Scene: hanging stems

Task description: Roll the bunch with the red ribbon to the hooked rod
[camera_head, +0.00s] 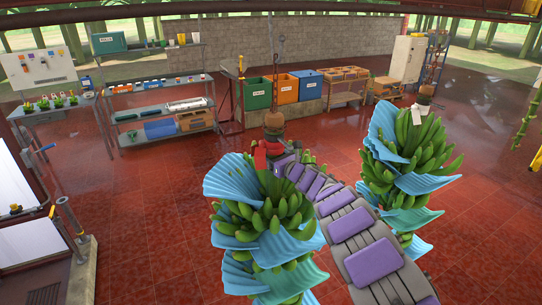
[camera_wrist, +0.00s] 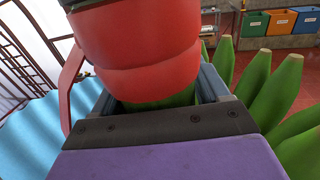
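In the head view, the bunch with the red ribbon (camera_head: 268,208) hangs left of centre, with green bananas and blue sheets between its tiers. The red ribbon (camera_head: 266,150) is wrapped round its stem at the top. It fills the upper middle of the wrist view (camera_wrist: 135,45). My gripper (camera_wrist: 160,100) is at that stem, just below the ribbon, with one finger on each side and green between them. I cannot tell whether the fingers press on it. A thin upright rod with a bent top (camera_head: 240,85) stands beside the bins; I cannot tell if it is the hooked rod.
A second bunch (camera_head: 405,160) with a white tag hangs at the right, apart from the first. Shelves (camera_head: 160,105), a green bin (camera_head: 258,93), an orange bin (camera_head: 285,89) and a blue bin (camera_head: 307,85) stand behind. Red tiled floor (camera_head: 150,230) is clear at the left.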

